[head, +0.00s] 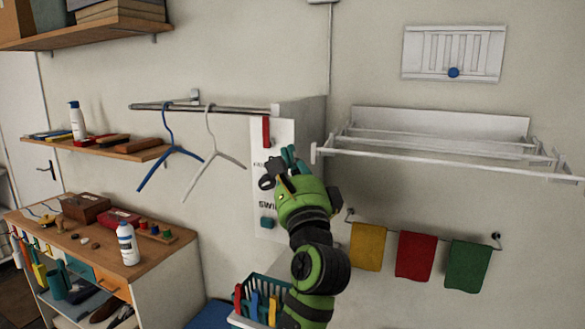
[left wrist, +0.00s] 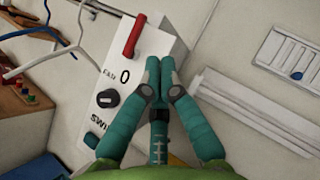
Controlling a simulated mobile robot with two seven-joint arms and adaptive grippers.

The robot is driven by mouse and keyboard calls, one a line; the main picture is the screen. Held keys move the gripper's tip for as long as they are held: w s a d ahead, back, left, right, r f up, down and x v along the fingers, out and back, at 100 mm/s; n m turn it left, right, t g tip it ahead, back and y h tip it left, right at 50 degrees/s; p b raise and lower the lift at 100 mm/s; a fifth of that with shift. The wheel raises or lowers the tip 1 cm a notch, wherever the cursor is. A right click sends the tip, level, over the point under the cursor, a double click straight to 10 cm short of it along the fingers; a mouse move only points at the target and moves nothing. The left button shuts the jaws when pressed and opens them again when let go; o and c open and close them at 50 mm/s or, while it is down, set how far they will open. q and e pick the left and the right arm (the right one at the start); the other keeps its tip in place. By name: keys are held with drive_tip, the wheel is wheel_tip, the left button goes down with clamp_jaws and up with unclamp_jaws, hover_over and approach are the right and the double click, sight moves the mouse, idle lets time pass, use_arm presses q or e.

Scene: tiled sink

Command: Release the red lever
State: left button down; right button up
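The red lever (head: 266,131) hangs upright near the top of a white panel on the side of a grey box. In the left wrist view the red lever (left wrist: 134,36) is ahead and to the left of my fingertips. My left gripper (head: 289,157) is in front of the panel, below and right of the lever. In the left wrist view its teal fingers (left wrist: 159,70) are together, with nothing seen between them. They look apart from the lever. The panel (left wrist: 155,42) also bears a black knob (left wrist: 107,98), a teal switch (left wrist: 91,140) and partly hidden lettering.
Blue (head: 168,150) and white (head: 211,150) hangers hang from a rail left of the panel. A white drying rack (head: 440,150) juts out at right, above several coloured cloths. A cluttered wooden bench (head: 180,245) is at left.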

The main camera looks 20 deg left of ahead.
use_arm(q)
drive_tip(key=v, duration=0.3)
idle(0.5)
